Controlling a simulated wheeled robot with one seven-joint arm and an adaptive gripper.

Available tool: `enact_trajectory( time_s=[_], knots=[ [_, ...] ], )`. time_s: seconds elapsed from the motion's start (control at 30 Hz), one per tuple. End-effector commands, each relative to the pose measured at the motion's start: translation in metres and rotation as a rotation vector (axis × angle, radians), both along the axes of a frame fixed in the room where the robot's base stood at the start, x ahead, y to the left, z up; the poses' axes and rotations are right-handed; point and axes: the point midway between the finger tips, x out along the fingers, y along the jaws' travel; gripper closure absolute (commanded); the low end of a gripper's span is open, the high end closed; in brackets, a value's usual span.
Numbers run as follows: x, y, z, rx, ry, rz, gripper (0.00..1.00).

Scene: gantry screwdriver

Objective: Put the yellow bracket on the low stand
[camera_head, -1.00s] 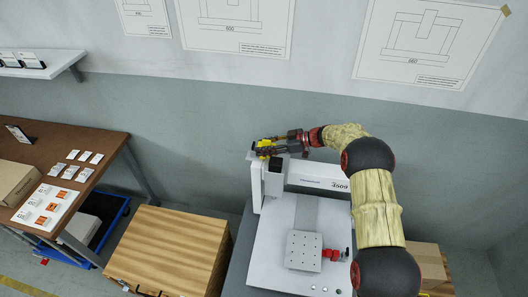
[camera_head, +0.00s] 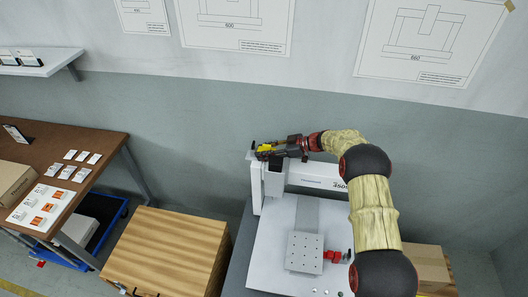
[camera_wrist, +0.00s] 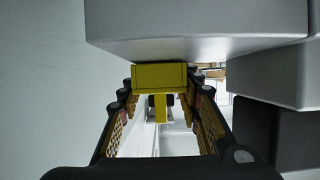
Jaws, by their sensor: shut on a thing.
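The yellow bracket (camera_head: 264,148) is at the top left of the white gantry machine, at my gripper (camera_head: 272,149). In the wrist view the bracket (camera_wrist: 160,77) shows as a flat yellow plate with a narrow stem below it. It sits between the two fingers of my gripper (camera_wrist: 160,98), which is shut on it. A pale block of the machine is right above it in that view. Its contact with the machine is hidden. I cannot tell for sure which thing is the low stand.
The gantry machine's white bed (camera_head: 265,265) carries a grey plate with holes (camera_head: 304,252) and a red clamp (camera_head: 338,257). A wooden crate (camera_head: 165,250) stands left of it, a cardboard box (camera_head: 432,265) right. A brown table (camera_head: 85,140) is at far left.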

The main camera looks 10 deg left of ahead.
Motion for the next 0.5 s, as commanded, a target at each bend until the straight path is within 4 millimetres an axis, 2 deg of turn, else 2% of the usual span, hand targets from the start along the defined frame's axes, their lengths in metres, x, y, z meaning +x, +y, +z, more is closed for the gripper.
enact_trajectory(
  time_s=[0.33,0.5],
  knots=[
    [0.0002,0.0,0.0004,0.0,-0.001,0.0,0.48],
    [0.0002,0.0001,0.0004,0.0,-0.001,0.0,0.47]
  ],
)
